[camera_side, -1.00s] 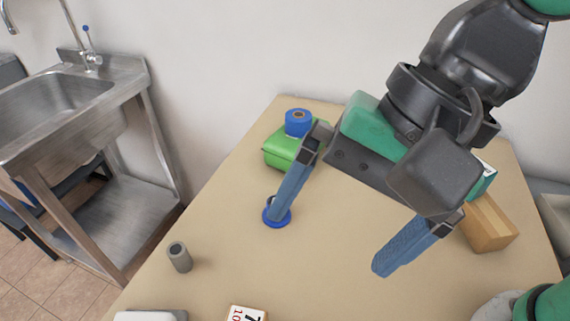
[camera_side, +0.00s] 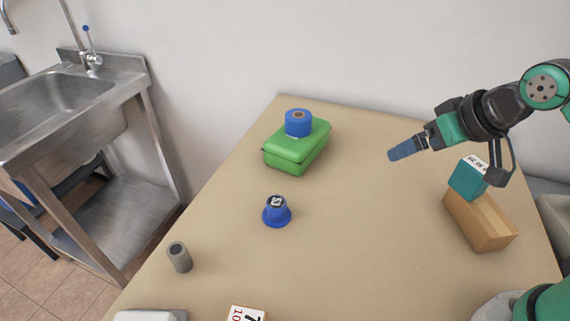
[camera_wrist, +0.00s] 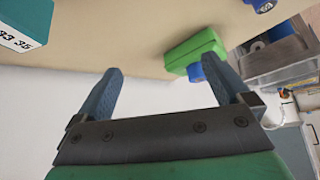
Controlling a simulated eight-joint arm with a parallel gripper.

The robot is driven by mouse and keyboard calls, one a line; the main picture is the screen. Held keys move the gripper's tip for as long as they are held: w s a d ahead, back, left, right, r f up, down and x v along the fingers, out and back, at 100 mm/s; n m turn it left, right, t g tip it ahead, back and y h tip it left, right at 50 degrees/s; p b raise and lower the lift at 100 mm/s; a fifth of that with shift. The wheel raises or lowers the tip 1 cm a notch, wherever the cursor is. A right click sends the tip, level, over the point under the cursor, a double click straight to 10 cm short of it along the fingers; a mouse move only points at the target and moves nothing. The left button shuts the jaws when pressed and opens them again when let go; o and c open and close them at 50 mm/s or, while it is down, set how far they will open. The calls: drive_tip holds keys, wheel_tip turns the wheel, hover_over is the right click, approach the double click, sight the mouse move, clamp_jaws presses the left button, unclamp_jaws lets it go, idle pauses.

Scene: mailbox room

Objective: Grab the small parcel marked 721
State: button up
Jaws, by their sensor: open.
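I cannot read 721 on anything. A small white box (camera_side: 246,313) with a red edge and partly cut-off black and red digits lies at the bottom edge of the side view. A teal box (camera_side: 468,178) with a white printed top sits on a wooden block at the right; in the wrist view the teal box (camera_wrist: 22,24) shows digits like 33 35 at the upper left. My gripper (camera_side: 404,150) is raised over the right part of the table, left of and above the teal box. In the wrist view my gripper (camera_wrist: 162,66) is open, with nothing between its fingers.
A green case (camera_side: 297,148) carries a blue roll (camera_side: 298,122) at the back. A blue knob-like piece (camera_side: 277,212) stands mid-table, and a grey cylinder (camera_side: 180,257) at the left edge. The wooden block (camera_side: 480,222) is at the right. The table centre is clear.

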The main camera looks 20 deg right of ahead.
drive_tip(key=shift+d+f, duration=0.15)
drive_tip(key=shift+d, duration=0.3)
drive_tip(key=shift+a+n, duration=0.15)
drive_tip(key=shift+n, duration=0.15)
